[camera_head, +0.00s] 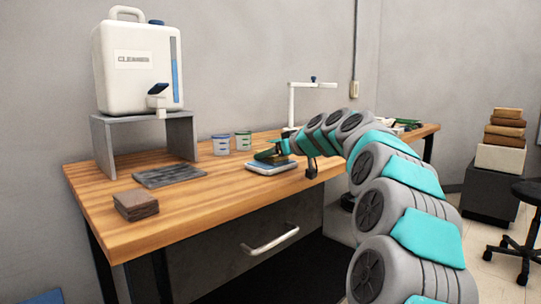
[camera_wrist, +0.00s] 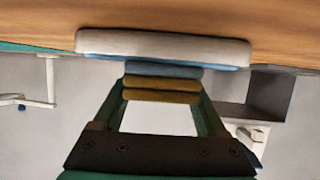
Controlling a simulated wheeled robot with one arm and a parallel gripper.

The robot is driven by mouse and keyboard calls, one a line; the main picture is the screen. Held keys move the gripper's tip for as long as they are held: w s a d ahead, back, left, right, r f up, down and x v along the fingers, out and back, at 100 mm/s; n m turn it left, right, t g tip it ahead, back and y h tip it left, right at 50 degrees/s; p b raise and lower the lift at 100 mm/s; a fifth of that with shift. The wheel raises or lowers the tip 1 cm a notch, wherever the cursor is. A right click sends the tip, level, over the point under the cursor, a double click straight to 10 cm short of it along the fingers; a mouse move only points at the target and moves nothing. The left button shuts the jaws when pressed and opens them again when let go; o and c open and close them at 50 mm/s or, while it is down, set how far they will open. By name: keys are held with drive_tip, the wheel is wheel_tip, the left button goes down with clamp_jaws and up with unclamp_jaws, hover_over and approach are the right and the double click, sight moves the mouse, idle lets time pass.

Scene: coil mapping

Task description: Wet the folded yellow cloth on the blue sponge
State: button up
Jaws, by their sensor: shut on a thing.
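The blue sponge (camera_head: 285,163) lies in a shallow white tray (camera_head: 268,170) on the wooden bench. In the wrist view, which is upside down, the sponge is a blue strip (camera_wrist: 105,57) along the white tray's edge (camera_wrist: 160,42). My gripper (camera_head: 278,150) is just over the tray, its fingers shut on the folded yellow cloth (camera_wrist: 160,96). A narrower blue-grey layer (camera_wrist: 165,70) shows between the cloth and the tray. The cloth appears to be at the sponge, but I cannot tell whether it presses on it. In the head view the cloth is small and partly hidden.
A white cleaner jug (camera_head: 135,75) with a tap stands on a grey stand (camera_head: 103,145) at the left. A white post (camera_head: 292,105) stands behind my arm.

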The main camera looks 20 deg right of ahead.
drive_tip(key=shift+f, duration=0.25)
drive_tip(key=shift+r+p, duration=1.55)
drive_tip(key=shift+r, duration=2.1)
